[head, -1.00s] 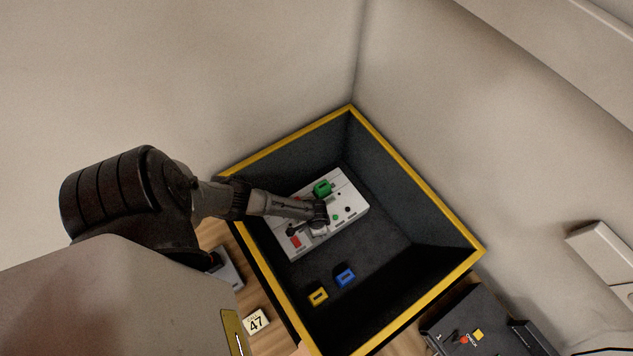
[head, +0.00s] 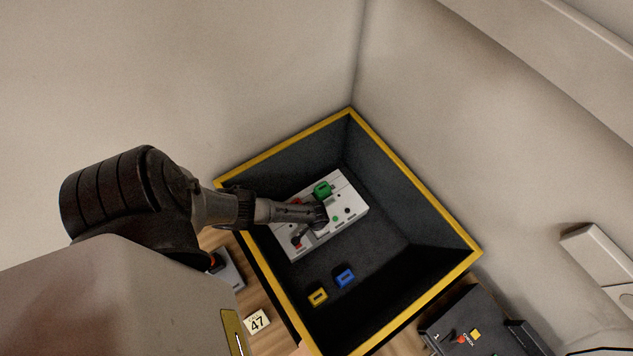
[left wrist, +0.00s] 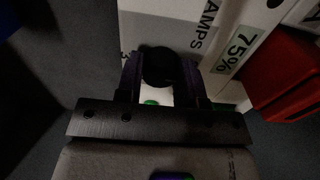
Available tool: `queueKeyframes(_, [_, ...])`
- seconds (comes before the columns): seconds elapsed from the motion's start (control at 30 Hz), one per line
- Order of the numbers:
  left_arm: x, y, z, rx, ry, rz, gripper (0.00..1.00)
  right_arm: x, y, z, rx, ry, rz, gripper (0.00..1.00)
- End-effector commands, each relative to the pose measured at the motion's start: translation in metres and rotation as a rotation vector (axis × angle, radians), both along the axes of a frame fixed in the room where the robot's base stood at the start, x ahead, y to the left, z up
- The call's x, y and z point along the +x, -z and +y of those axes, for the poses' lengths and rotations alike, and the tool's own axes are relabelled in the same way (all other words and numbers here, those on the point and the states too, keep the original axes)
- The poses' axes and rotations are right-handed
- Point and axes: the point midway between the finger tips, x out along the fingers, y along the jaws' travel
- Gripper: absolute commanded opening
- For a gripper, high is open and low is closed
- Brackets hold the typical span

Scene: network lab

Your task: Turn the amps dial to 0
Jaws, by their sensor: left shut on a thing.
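A white control panel (head: 350,200) lies inside a dark box with a yellow rim. In the left wrist view, the panel (left wrist: 190,22) carries the word AMPS and a 75% label (left wrist: 237,50). A round black dial (left wrist: 160,67) sits beside the AMPS lettering. My left gripper (left wrist: 163,80) has its fingers on both sides of this dial and is shut on it. In the head view my left gripper (head: 318,220) reaches down over the panel and hides the dial. The dial's pointer cannot be read. My right gripper is not in view.
The box's yellow rim (head: 420,193) and high dark walls surround the panel. A green part (head: 322,190) and red parts sit on the panel. Yellow (head: 317,296) and blue (head: 345,278) pieces lie on the box floor. A dark device (head: 470,325) stands outside, lower right.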

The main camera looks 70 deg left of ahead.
Motion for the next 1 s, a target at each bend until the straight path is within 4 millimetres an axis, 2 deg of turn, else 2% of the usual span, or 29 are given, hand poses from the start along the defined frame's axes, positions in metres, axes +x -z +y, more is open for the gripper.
queueKeyframes(0.17, [0.0, 0.0, 0.0, 0.001, 0.001, 0.0, 0.11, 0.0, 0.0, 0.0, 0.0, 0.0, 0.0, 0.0])
queueKeyframes(0.2, [0.0, 0.0, 0.0, 0.001, 0.001, 0.0, 0.38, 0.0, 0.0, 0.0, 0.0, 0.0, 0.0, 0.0])
queueKeyframes(0.43, [0.0, 0.0, 0.0, 0.0, 0.001, 0.0, 0.6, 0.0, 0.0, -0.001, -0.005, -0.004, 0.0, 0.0])
queueKeyframes(0.77, [0.0, -0.006, 0.0, 0.0, 0.001, -0.001, 0.6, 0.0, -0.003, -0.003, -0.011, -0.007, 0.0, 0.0])
queueKeyframes(0.87, [0.0, -0.018, 0.0, -0.001, 0.001, -0.002, 0.6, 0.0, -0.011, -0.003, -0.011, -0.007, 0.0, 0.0])
queueKeyframes(1.0, [0.0, -0.045, 0.001, 0.0, 0.003, -0.002, 0.6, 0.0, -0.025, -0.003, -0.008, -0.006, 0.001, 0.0])
